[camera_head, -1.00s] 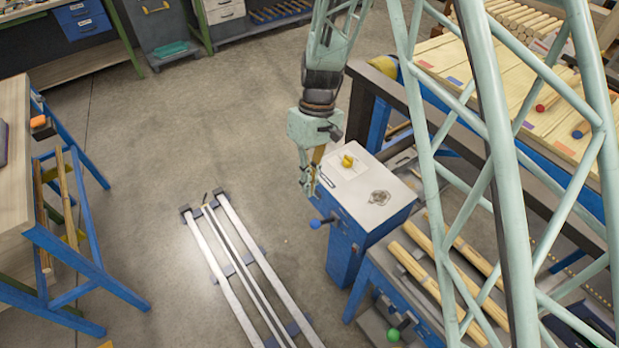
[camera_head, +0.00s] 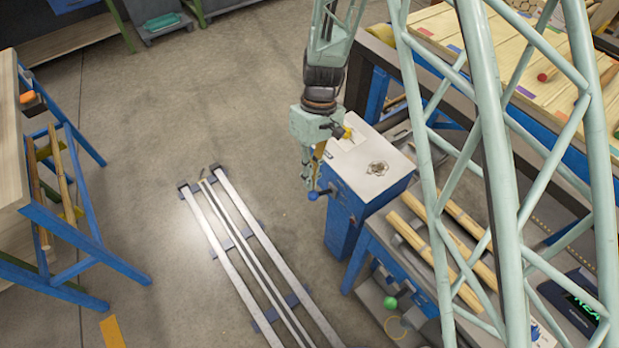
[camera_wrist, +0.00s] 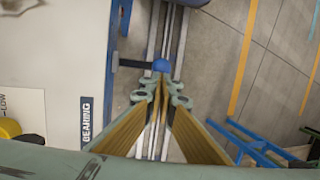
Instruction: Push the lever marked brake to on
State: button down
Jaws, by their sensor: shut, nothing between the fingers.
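A blue cabinet with a white top (camera_head: 358,187) stands right of my gripper. A lever with a blue ball knob (camera_head: 313,195) sticks out from its near left side; the knob also shows in the wrist view (camera_wrist: 161,65). The cabinet-top label beside this lever reads BEARING (camera_wrist: 86,121). No brake label is readable. A second lever has a green ball knob (camera_head: 390,303) lower on the neighbouring bench. My gripper (camera_head: 308,180) is shut and empty, pointing down. Its fingertips (camera_wrist: 162,92) are close to the blue knob; I cannot tell if they touch.
A yellow knob (camera_wrist: 10,128) sits on the cabinet top near a LOW mark. Wooden spindles (camera_head: 432,250) lie on the bench at right. Floor rails (camera_head: 225,240) run left of the cabinet.

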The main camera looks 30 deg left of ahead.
jog(key=shift+s+a+f, duration=0.15)
jog(key=shift+s+f, duration=0.2)
dwell(0.5)
jog(key=a+b+x, duration=0.2)
jog(key=b+x, duration=0.3)
jog(key=x, duration=0.5)
jog(key=shift+s+f, duration=0.15)
jog(key=shift+s, duration=0.05)
jog(key=shift+r, duration=0.35)
jog(key=shift+r, duration=0.35)
jog(key=shift+r, duration=0.1)
jog(key=shift+a+r, duration=0.1)
jog(key=shift+a, duration=0.05)
dwell(0.6)
